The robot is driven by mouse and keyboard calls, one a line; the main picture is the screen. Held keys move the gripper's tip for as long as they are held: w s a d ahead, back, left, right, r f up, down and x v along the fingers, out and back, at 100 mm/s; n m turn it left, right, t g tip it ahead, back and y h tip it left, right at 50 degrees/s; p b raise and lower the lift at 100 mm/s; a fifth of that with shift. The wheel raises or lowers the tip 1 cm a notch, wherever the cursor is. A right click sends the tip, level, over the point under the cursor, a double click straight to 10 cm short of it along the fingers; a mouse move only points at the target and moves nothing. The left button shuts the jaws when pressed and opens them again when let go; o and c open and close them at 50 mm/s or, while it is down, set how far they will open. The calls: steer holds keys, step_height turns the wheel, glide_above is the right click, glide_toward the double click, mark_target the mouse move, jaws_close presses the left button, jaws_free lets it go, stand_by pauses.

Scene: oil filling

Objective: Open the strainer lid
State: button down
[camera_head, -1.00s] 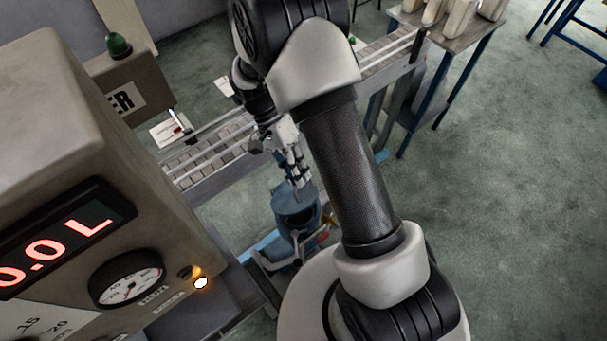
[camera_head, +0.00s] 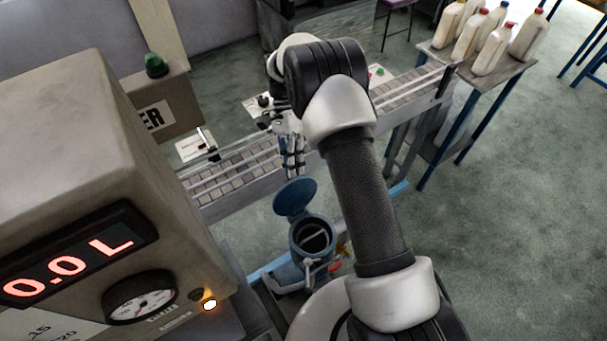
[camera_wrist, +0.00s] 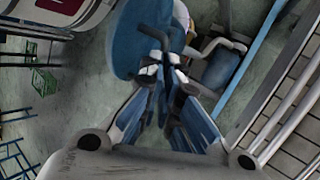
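The blue strainer (camera_head: 308,238) stands on the floor-level frame in the head view, and its round mouth is uncovered. Its blue round lid (camera_head: 295,197) is tipped up at the mouth's back edge. My gripper (camera_head: 292,170) is above and behind the raised lid, seemingly apart from it. In the wrist view a large blue disc, seemingly the lid (camera_wrist: 130,42), lies past the fingertips of my gripper (camera_wrist: 170,78). The fingers converge toward the tips, and the gap there is too unclear to judge. Nothing is visibly held.
A grey machine (camera_head: 75,160) with a red display reading 0.0 L fills the left. A conveyor (camera_head: 235,175) runs behind the strainer. A table (camera_head: 500,70) with several white bottles stands at the upper right.

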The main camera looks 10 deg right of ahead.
steer(key=f, duration=0.1)
steer(key=a+f, duration=0.1)
steer(key=f, duration=0.1)
steer(key=shift+f+g+b, duration=0.25)
steer(key=shift+g+b, duration=0.05)
steer(key=c, duration=1.7)
jaws_free()
steer(key=shift+s+r, duration=0.2)
steer(key=shift+r, duration=0.1)
steer(key=shift+s+r, duration=0.15)
steer(key=shift+s, duration=0.05)
steer(key=shift+w, duration=0.15)
